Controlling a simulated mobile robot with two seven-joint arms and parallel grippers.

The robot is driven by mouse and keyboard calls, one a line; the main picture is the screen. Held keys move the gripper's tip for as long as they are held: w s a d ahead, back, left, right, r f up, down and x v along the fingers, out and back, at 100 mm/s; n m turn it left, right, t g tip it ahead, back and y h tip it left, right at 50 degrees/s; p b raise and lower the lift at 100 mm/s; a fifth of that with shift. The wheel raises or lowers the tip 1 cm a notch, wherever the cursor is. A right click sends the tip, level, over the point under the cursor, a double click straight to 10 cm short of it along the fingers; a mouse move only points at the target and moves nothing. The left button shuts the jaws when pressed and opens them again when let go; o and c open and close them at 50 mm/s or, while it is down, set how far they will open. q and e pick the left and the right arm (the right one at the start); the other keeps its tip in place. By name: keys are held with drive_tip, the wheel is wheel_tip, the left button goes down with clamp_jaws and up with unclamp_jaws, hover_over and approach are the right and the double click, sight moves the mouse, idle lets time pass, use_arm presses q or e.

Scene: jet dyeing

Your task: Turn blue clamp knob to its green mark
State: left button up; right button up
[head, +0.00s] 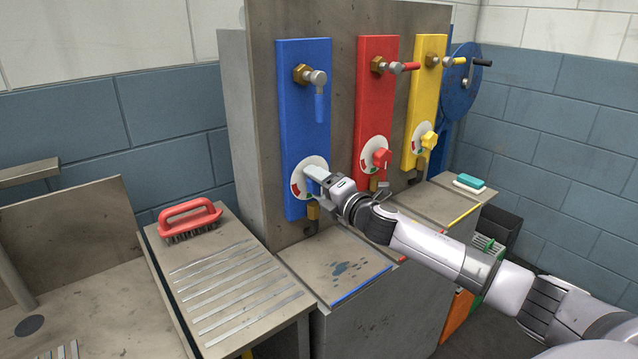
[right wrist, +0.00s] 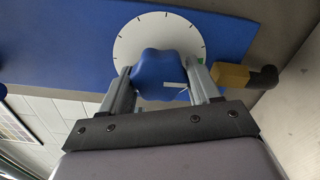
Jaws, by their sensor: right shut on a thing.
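The blue clamp knob (right wrist: 158,74) sits in front of a white dial disc with dark tick marks (right wrist: 190,38) on the blue panel (head: 304,120). My right gripper (right wrist: 165,80) is shut on the knob, one finger on each side of it. In the head view my right gripper (head: 318,180) covers the knob at the blue panel's dial (head: 306,168), which shows red on its left side. A small pale pointer line shows on the knob's lower right in the wrist view. My left gripper is not in view.
A red panel (head: 375,110) and a yellow panel (head: 427,100), each with valve and knob, stand to the right. A brass fitting (right wrist: 232,76) is close beside the gripper. A red brush (head: 188,220) lies on the ribbed bench at left.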

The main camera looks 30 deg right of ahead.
idle(0.4)
drive_tip(key=o, duration=1)
drive_tip(key=shift+s+d+b, duration=0.15)
drive_tip(key=shift+s+b, duration=0.1)
drive_tip(key=shift+s, duration=1.55)
drive_tip(key=shift+s+d+b, duration=0.15)
drive_tip(key=shift+s+b, duration=0.1)
drive_tip(key=shift+s, duration=1.5)
